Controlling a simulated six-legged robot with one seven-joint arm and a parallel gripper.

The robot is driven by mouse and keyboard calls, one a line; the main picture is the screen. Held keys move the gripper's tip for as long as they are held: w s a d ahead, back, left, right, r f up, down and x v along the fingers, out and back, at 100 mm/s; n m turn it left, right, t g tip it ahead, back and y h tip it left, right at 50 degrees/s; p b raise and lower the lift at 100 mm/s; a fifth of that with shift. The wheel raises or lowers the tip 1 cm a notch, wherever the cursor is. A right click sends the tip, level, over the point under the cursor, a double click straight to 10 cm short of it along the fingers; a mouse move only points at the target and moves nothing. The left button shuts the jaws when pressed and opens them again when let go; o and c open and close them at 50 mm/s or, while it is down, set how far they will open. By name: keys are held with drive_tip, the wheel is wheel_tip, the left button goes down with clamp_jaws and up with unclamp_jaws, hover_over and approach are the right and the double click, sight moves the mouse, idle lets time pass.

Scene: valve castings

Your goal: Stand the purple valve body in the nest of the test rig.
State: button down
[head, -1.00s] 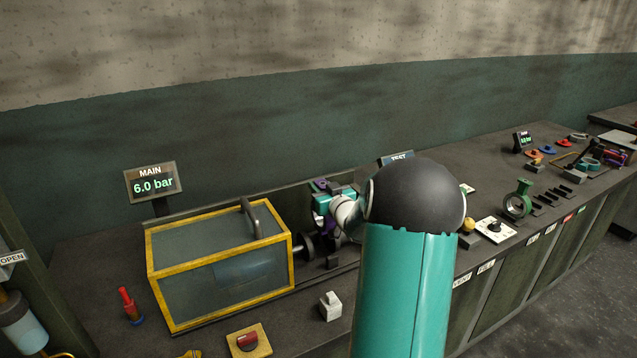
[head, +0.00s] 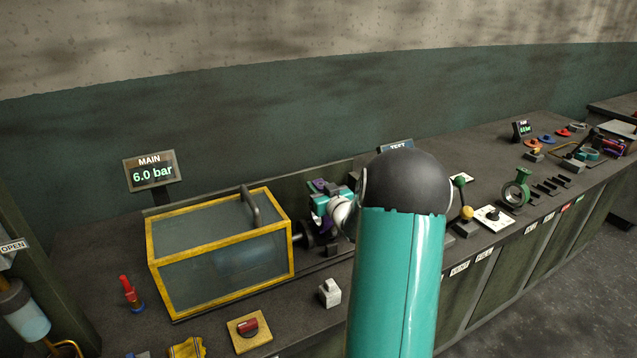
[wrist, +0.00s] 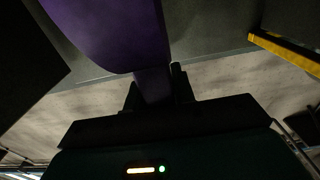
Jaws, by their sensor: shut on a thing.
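The purple valve body (wrist: 105,35) fills the upper middle of the wrist view, its narrower part between my two dark fingers. My gripper (wrist: 155,88) is shut on it. In the head view my gripper (head: 326,205) is just right of the yellow-framed box, and only small purple bits of the valve body (head: 318,186) show around it. Part of the test rig, a dark round fitting (head: 304,236), lies just left of my gripper. My arm hides much of this area. I cannot make out the nest, or whether the valve body touches it.
The yellow-framed clear box (head: 220,252) with a handle stands close on the left. A small white block (head: 329,293) and a red switch on a tan plate (head: 248,328) lie in front.

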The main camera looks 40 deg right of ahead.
drive_tip(key=shift+d, duration=0.1)
idle(0.6)
drive_tip(key=shift+f, duration=2.8)
drive_tip(key=c, duration=1.1)
unclamp_jaws()
drive_tip(key=shift+s+f, duration=0.1)
drive_tip(key=shift+f, duration=0.2)
drive_tip(key=v, duration=1.3)
drive_tip(key=shift+s+a+r, duration=0.15)
drive_tip(key=shift+s+a, duration=0.05)
drive_tip(key=shift+s, duration=0.1)
